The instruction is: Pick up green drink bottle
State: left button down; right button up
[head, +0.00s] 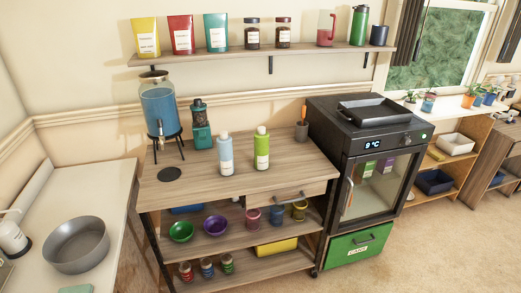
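A green bottle (261,150) with a light yellow-green cap and a pale label stands upright on the wooden top of a cart (300,165). A light blue bottle (225,155) with a grey cap and white label stands just left of it, a small gap apart. Another green bottle-like container (359,25) with a dark top stands on the wall shelf at the upper right. Neither of my grippers shows in the head view.
A blue drink dispenser (158,105) and a teal grinder-like device (201,130) stand behind on the cart. A black mini fridge (365,150) is on the right. The cart's front top is mostly clear. A counter with a grey bowl (76,245) is at left.

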aim_at(262, 138)
jog(key=i+j, duration=0.15)
jog(key=i, duration=0.45)
jog(key=i+j+z, duration=0.1)
jog(key=i, duration=0.5)
